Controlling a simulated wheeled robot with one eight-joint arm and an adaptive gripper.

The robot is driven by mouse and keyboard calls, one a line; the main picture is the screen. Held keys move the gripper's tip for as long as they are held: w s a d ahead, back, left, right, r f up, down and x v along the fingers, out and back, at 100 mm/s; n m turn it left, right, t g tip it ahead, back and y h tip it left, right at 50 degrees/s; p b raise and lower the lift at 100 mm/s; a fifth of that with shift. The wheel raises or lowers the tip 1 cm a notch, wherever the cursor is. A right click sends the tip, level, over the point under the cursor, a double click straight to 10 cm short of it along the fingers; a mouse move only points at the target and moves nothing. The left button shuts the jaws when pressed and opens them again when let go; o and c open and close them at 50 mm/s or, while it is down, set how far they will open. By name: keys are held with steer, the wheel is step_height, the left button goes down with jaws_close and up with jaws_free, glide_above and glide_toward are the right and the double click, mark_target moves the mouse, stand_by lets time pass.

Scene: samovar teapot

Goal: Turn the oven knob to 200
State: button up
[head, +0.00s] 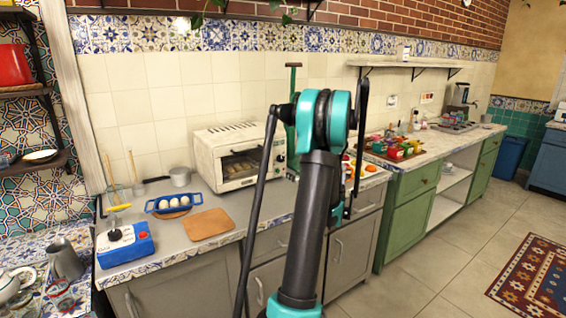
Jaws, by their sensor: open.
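The white toaster oven (206,160) stands on the counter against the tiled wall, left of my arm. Its door is closed, with a dark window (240,163) showing several brownish items inside. The control panel (279,147) is on the right side of its front. Small knobs show there, but the dial marks are too small to read, and a thin dark part of my arm crosses close to the panel. My raised arm fills the middle of the view in front of the counter. My gripper cannot be made out; the arm's own links hide that area.
A wooden board (208,224), a blue tray of eggs (160,206), a saucepan (181,176) and a blue box (128,246) lie left of the oven. A green post (292,80) rises right of it. Open floor (440,270) lies right.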

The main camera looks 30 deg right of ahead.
steer(key=d, duration=0.4)
glide_toward(282, 159)
steer(key=shift+t+h, duration=0.4)
steer(key=w, duration=0.5)
steer(key=w+a, duration=0.1)
steer(key=w, duration=0.2)
steer(key=shift+w+f, duration=0.25)
steer(key=shift+f, duration=0.15)
steer(key=shift+c, duration=0.2)
steer(key=c, duration=0.8)
steer(key=shift+c, duration=0.2)
